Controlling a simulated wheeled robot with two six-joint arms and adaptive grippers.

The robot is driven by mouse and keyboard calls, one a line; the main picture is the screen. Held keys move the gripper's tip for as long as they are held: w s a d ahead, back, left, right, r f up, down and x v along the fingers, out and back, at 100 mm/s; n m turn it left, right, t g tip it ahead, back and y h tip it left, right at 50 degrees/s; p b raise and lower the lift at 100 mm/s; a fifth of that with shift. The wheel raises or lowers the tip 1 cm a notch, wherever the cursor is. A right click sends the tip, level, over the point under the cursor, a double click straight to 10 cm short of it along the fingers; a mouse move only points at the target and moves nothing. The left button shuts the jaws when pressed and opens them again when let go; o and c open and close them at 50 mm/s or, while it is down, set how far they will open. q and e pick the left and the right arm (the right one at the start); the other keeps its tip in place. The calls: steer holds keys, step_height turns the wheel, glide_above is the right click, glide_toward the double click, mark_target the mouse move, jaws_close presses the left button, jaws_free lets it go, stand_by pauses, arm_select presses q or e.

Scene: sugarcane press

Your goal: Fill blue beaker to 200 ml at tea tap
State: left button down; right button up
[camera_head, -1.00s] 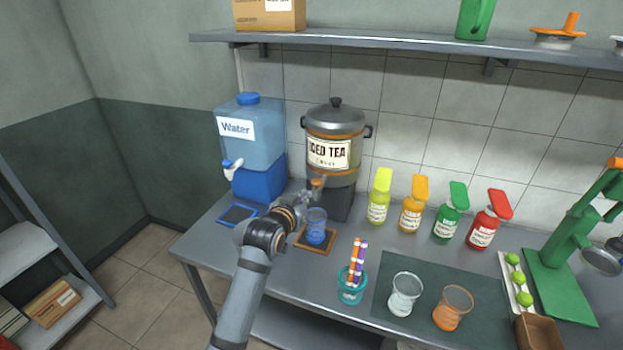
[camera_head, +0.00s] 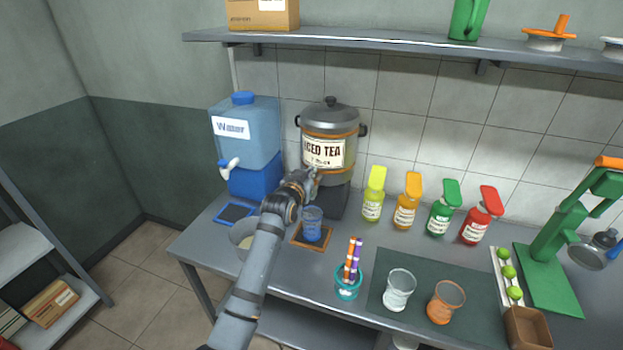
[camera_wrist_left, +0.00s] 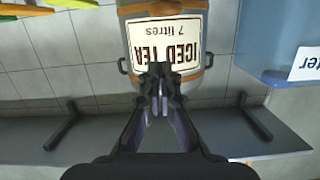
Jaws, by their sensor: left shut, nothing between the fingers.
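The blue beaker (camera_head: 312,226) stands upright on a brown-framed mat (camera_head: 325,244) below the iced tea dispenser (camera_head: 345,125). The dispenser is a grey pot with an "ICED TEA" label. My left gripper (camera_head: 314,174) is in front of the pot's lower part, above the beaker, and hides the tap. The left wrist view shows my left gripper (camera_wrist_left: 158,75) with its fingers together and empty, before the dispenser's label (camera_wrist_left: 165,45). I cannot read the level in the beaker. My right gripper is not in view.
A blue water dispenser (camera_head: 245,135) stands left of the pot, with a blue mat (camera_head: 236,213) below it. Several coloured bottles (camera_head: 406,205) stand to the right. A teal cup (camera_head: 348,285) with sticks stands in front.

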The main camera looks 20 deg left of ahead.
arm_select(q)
steer(key=f, duration=0.1)
steer(key=w+f+p, duration=0.1)
steer(key=f, duration=0.2)
steer(key=shift+w+a+f, duration=0.1)
steer(key=shift+w+f, duration=0.1)
steer(key=shift+w, duration=0.15)
